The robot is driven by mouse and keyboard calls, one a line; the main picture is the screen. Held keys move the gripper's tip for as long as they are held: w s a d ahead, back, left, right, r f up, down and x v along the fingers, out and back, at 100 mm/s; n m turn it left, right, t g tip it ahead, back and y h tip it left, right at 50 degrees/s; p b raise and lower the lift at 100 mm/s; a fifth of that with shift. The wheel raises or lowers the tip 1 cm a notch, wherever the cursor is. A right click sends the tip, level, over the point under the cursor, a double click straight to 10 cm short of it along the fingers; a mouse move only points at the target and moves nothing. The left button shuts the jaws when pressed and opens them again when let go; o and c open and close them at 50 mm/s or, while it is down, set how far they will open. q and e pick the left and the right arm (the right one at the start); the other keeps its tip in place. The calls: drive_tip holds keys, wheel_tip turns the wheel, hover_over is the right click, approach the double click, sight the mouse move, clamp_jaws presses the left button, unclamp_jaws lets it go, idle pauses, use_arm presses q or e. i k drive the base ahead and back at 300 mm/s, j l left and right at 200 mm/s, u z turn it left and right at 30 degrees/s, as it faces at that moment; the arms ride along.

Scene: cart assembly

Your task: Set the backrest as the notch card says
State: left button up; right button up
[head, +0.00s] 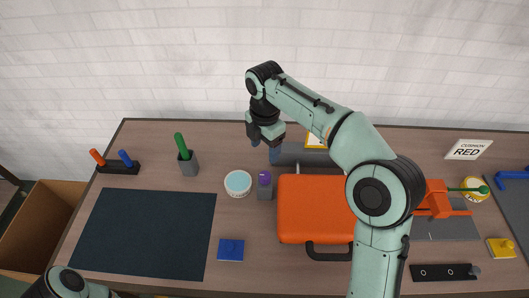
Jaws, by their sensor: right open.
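My right arm reaches up from the bottom right and bends over the back of the table. My right gripper (265,150) points down there, open, beside a dark grey bar (295,159) behind a big orange-red block (312,208). I cannot tell whether it touches the bar, nor which part is the backrest. A thin metal rod (271,176) slants near the bar's left end.
A black handle (328,251) fronts the block.

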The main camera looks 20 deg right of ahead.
sight(312, 209)
drive_tip(key=k, duration=1.5)
